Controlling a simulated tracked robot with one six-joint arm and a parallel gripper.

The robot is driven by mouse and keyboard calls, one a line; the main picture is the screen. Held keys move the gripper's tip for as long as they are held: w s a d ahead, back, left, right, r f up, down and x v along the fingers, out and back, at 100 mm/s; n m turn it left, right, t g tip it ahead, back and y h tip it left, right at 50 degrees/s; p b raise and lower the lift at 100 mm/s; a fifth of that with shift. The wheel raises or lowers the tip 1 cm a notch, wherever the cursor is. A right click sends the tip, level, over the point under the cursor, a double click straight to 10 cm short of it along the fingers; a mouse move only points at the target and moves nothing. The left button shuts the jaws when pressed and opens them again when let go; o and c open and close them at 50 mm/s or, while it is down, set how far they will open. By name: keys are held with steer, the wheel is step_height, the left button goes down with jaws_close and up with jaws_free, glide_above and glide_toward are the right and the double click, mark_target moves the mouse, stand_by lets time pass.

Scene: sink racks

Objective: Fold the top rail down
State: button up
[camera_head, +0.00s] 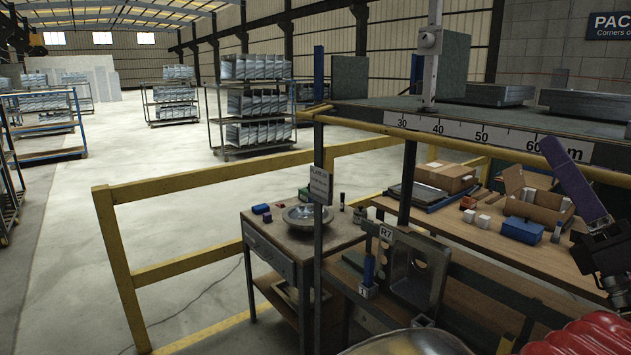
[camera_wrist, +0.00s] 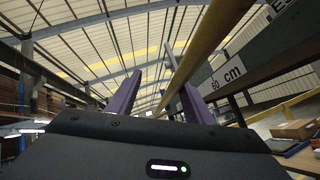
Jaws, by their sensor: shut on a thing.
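The top rail (camera_head: 460,144) is a long yellow bar along the front of the rack's upper level, just in front of a scale strip. It is raised at about the scale's height. My gripper (camera_head: 562,165) is at the right, with a purple finger crossing the rail; the other finger is hidden there. In the wrist view the yellow rail (camera_wrist: 213,42) runs between the two purple fingers of my gripper (camera_wrist: 163,88), which are shut on it. The exact contact is hard to see.
The scale strip (camera_head: 480,135) is just behind the rail. Below are a workbench (camera_head: 450,222) with boxes and a metal fixture marked R7 (camera_head: 412,262). A yellow guard rail (camera_head: 200,183) stands at the left, with open floor beyond. A red ribbed thing (camera_head: 585,335) is at lower right.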

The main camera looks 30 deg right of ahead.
steer(key=v, duration=0.7)
steer(key=shift+s+a+f, duration=0.2)
steer(key=shift+s, duration=0.1)
